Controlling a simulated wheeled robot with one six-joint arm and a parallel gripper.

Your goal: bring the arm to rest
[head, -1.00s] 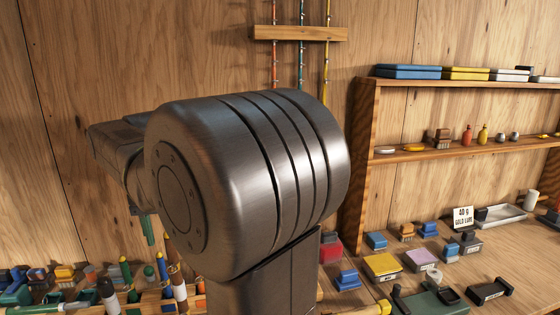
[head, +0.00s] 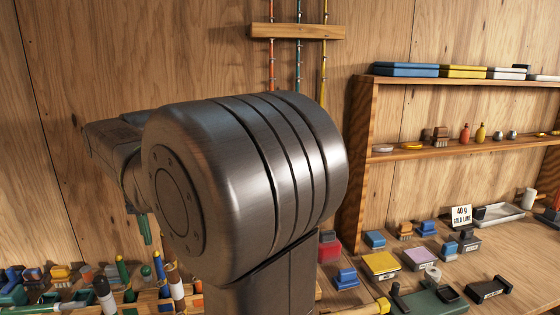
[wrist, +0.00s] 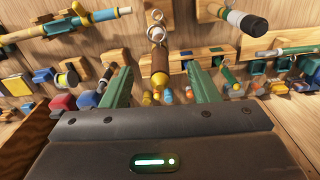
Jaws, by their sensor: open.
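My gripper (wrist: 160,88) shows in the wrist view with its two green fingers spread apart and nothing held between them. Beyond the fingers stands a cork-handled rod (wrist: 159,62), apart from them as far as I can tell. In the head view my large dark arm joint fills the middle and hides much of the bench behind it. The gripper's fingers are mostly hidden there; only a green tip shows below the left end of the arm.
A wooden shelf (head: 455,150) with boxes and small lures stands at the right. A sign (head: 461,216) and several small tackle items lie on the bench. Upright rod handles (head: 176,285) crowd the lower left. A wall rack (head: 298,32) holds three rods.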

